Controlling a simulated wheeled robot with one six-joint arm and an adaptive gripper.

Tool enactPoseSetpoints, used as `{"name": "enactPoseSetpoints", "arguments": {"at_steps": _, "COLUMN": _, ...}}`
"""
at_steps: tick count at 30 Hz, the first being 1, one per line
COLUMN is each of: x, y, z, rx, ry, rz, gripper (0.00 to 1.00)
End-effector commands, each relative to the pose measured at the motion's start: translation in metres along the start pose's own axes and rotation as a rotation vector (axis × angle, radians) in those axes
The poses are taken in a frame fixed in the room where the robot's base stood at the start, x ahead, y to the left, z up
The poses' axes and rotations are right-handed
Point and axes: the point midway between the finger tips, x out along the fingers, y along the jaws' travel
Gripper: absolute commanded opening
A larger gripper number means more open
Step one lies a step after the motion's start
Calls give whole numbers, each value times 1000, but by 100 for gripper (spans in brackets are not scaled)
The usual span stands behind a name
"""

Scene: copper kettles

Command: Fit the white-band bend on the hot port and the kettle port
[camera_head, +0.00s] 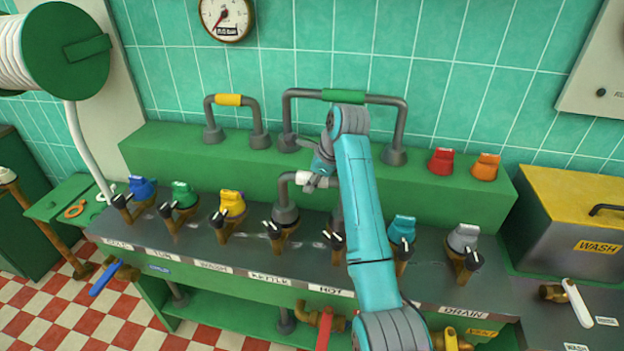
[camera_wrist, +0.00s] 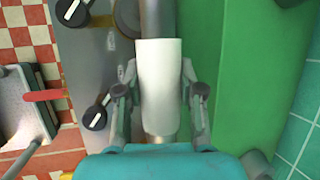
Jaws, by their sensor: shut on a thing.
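The white-band bend is a grey U-shaped pipe with a white band (camera_head: 318,179) in the middle of its top. In the wrist view the white band (camera_wrist: 160,85) lies between the two fingers of my gripper (camera_wrist: 160,104), which is shut on it. The bend's left leg (camera_head: 283,192) comes down at the kettle port (camera_head: 286,217), above the KETTLE label. Its right leg is mostly hidden behind my arm, near the HOT label (camera_head: 331,290). The hot port is largely hidden too. I cannot tell whether either end is fully seated.
Capped ports in blue (camera_head: 141,188), green (camera_head: 184,194), yellow (camera_head: 232,204), teal (camera_head: 402,229) and grey (camera_head: 463,237) flank these two. On the raised green ledge behind stand a yellow-band bend (camera_head: 229,100), a green-band bend (camera_head: 343,96), and red (camera_head: 441,161) and orange (camera_head: 485,167) caps.

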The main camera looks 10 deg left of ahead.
Motion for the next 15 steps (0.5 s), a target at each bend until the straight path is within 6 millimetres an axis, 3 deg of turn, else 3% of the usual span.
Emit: {"name": "enactPoseSetpoints", "arguments": {"at_steps": 15, "x": 5, "y": 1, "z": -2, "rx": -1, "ry": -1, "rz": -2, "gripper": 7}}
